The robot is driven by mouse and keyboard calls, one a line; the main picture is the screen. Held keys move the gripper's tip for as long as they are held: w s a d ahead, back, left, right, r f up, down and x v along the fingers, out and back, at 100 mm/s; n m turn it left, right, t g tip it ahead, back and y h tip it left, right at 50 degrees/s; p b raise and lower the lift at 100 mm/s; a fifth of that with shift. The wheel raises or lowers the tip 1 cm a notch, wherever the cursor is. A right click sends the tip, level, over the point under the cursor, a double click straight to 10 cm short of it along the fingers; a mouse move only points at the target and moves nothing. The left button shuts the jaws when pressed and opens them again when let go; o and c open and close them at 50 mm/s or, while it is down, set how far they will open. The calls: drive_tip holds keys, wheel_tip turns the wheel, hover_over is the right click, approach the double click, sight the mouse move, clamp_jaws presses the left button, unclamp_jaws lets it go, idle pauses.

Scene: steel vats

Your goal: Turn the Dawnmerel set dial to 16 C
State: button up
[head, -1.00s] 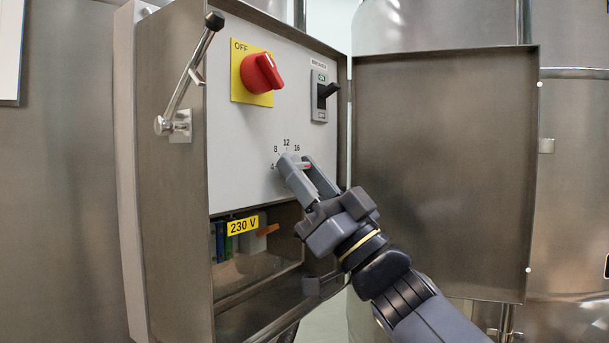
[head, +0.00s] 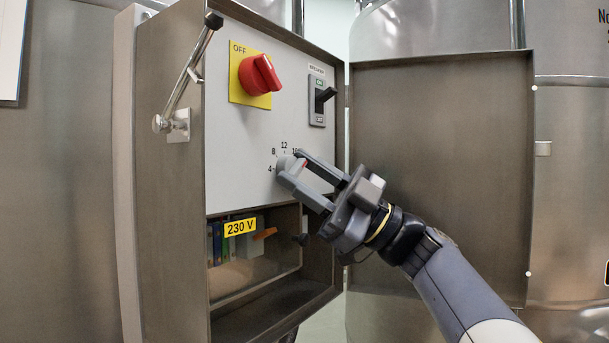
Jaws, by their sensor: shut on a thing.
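The set dial (head: 288,163) is a small grey knob low on the light panel of the open control box, with a scale marked 4, 8, 12 and 16. My gripper (head: 293,164) reaches it from the lower right and is shut on it, one finger on the lower left and one on the upper right. The fingers hide much of the knob, and the upper one partly covers the 16. I cannot read the exact setting. No Dawnmerel name is legible near the dial.
Above the dial are a red rotary switch (head: 259,74) on a yellow OFF plate and a black breaker lever (head: 325,94). A 230 V label (head: 240,227) marks an open bay below. The box door (head: 440,150) stands open on the right, behind my arm. Steel vats stand beyond.

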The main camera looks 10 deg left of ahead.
drive_tip(key=shift+n+g+h, duration=0.4)
drive_tip(key=shift+n+g, duration=0.2)
drive_tip(key=shift+n, duration=0.3)
drive_tip(key=o, duration=1)
drive_tip(key=b+v, duration=0.3)
drive_tip(key=v, duration=0.8)
drive_tip(key=shift+a+r, duration=0.1)
drive_tip(key=shift+r, duration=0.05)
